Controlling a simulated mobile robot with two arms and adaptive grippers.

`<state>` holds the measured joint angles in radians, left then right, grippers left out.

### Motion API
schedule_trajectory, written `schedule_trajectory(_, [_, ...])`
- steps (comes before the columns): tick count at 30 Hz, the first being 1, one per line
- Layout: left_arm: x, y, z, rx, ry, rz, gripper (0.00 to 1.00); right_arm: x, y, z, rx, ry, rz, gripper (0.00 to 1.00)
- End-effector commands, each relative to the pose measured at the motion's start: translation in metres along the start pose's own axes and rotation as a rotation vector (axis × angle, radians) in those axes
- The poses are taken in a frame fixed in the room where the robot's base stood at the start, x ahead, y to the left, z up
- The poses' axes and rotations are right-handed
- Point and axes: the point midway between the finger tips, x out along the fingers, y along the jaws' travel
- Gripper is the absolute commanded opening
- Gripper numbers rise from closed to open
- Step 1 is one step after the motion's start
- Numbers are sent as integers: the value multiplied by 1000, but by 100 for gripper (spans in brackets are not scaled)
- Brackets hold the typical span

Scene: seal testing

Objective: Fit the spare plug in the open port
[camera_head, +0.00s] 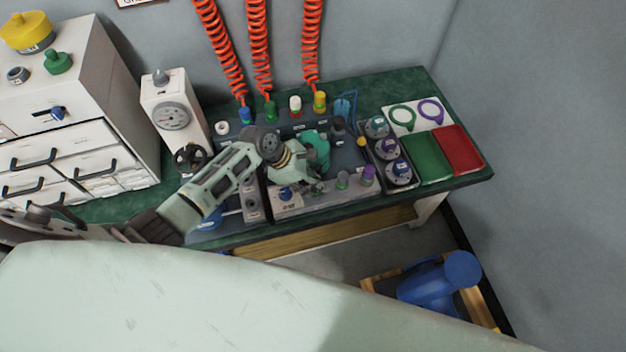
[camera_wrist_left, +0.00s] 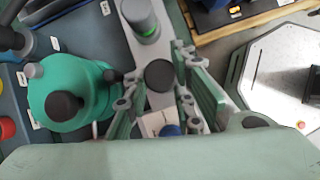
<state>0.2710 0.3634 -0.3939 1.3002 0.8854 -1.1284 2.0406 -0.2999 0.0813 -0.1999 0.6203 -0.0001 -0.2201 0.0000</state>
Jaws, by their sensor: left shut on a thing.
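My left gripper (camera_head: 308,188) is low over the front strip of the bench panel, beside a teal-green rounded vessel (camera_head: 318,150). In the left wrist view, the left gripper's fingers (camera_wrist_left: 158,100) are closed around a small dark grey round-topped piece (camera_wrist_left: 160,75), which looks like a plug. Its lower part is hidden. A grey-topped plug (camera_head: 342,180) and a purple one (camera_head: 368,174) stand on the strip to the right of the gripper. I cannot pick out the open port; the gripper covers part of the strip. My right gripper is not in view.
Orange coiled hoses (camera_head: 259,45) hang behind the panel. A gauge stand (camera_head: 172,112) is at the left. A dark rack with round gauges (camera_head: 390,150), a green tray (camera_head: 428,158) and a red tray (camera_head: 460,148) are at the right. A blue container (camera_head: 430,285) is on the floor.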

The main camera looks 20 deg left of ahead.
Motion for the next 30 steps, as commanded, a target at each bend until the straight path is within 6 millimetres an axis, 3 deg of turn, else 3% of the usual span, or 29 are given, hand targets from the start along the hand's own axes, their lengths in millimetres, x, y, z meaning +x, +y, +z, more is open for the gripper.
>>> schedule_trajectory(1, [1, 0, -1, 0, 0, 0, 0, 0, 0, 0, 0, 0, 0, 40])
schedule_trajectory(2, [1, 0, -1, 0, 0, 0, 24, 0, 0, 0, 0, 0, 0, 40])
schedule_trajectory(9, [1, 0, -1, 0, 0, 0, 45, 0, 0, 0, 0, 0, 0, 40])
schedule_trajectory(20, [-3, 0, -1, 0, 0, 1, 45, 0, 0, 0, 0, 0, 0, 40])
schedule_trajectory(26, [-31, 0, -1, 2, 0, 2, 45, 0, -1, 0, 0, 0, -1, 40])
schedule_trajectory(30, [-63, 0, -2, 3, 2, 3, 45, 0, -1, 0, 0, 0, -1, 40])
